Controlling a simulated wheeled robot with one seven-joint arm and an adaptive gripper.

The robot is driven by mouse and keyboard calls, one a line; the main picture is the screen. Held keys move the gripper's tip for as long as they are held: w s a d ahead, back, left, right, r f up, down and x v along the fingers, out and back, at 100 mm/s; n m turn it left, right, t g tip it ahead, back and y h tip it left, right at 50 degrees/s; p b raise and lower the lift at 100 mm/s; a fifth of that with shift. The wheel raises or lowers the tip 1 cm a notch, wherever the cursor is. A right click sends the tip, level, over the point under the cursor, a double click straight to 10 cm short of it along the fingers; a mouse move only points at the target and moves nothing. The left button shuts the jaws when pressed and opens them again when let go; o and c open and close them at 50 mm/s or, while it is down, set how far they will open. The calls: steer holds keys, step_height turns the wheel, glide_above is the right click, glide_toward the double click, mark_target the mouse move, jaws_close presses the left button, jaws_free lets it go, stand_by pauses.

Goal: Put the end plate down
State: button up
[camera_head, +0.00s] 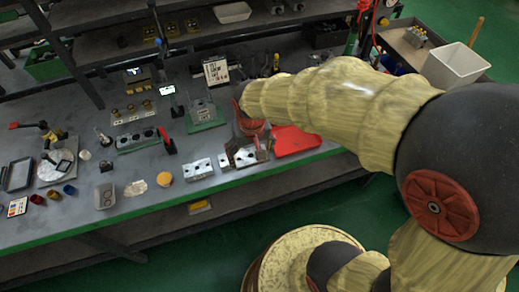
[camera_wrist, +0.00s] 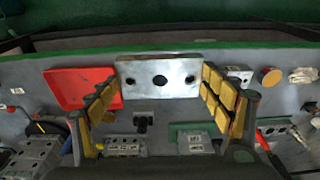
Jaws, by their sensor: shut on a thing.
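The end plate (camera_wrist: 140,76) is a bright metal rectangle with a large dark hole in the middle and smaller holes to the sides. My gripper (camera_wrist: 160,88) is shut on it, with yellow finger pads at its left and right ends. In the head view my gripper (camera_head: 254,148) is low over the front part of the bench, and the plate (camera_head: 226,161) shows partly below it. The fingers hide part of the plate there. I cannot tell whether the plate touches the bench top.
A red tray (camera_head: 297,141) lies right of my gripper. A metal block with dark holes (camera_head: 198,168) sits just left of the plate, with an orange round piece (camera_head: 164,179) beyond. A green-based fixture (camera_head: 205,116) stands behind. The bench's green front edge (camera_head: 150,212) is close.

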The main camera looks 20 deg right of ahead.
steer(key=shift+w+d+f+b, duration=0.75)
steer(key=shift+w+d+f, duration=0.3)
steer(key=shift+w+f, duration=0.8)
steer(key=shift+w+d+f+b, duration=0.9)
steer(key=shift+w+f, duration=0.6)
steer(key=shift+f, duration=0.6)
steer(key=shift+w+d+f+b, duration=0.6)
steer(key=shift+w+d+f, duration=0.55)
steer(key=shift+w+f, duration=0.7)
steer(key=shift+s+f, duration=0.25)
steer(key=shift+f, duration=0.4)
steer(key=shift+f, duration=0.15)
steer(key=o, duration=1.4)
steer(key=shift+c, duration=0.2)
steer(key=shift+o, duration=0.2)
